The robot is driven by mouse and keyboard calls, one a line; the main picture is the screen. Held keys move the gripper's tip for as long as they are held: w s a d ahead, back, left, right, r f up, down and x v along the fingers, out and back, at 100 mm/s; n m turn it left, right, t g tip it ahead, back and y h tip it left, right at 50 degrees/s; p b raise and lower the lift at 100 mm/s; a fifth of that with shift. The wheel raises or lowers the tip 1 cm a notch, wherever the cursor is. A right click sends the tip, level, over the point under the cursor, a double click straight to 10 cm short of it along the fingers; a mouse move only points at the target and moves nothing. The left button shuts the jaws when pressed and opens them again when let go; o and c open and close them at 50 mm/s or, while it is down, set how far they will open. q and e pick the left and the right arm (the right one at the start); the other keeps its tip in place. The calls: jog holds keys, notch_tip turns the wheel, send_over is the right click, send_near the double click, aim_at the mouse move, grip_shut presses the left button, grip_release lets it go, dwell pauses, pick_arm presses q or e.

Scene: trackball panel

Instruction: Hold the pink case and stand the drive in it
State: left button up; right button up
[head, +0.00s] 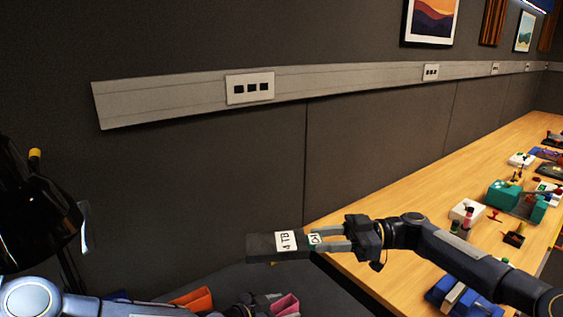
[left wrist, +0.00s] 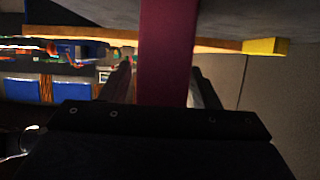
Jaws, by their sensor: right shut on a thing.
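The drive (head: 262,247) is a dark grey block with a white "4 TB" label in the head view. My right gripper (head: 322,239) is shut on its right end and holds it up in the air, lying roughly level. The pink case (head: 287,303) shows in part at the bottom edge of the head view, below the drive and apart from it. In the left wrist view the case (left wrist: 167,50) is a dark pink strip between the fingers of my left gripper (left wrist: 165,80). Whether those fingers press on it is unclear.
An orange item (head: 192,299) stands left of the pink case at the bottom edge. A black lamp (head: 35,215) is at the far left. The wooden desk (head: 420,205) on the right carries a green box (head: 505,196), blue blocks (head: 462,299) and small parts. A dark wall stands behind.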

pick_arm(q)
jog(key=v, duration=1.2)
jog(key=o, duration=0.3)
dwell(0.3)
jog(key=p+v, duration=0.5)
jog(key=v, duration=0.1)
jog(key=shift+p, duration=0.35)
jog(key=shift+w, duration=0.1)
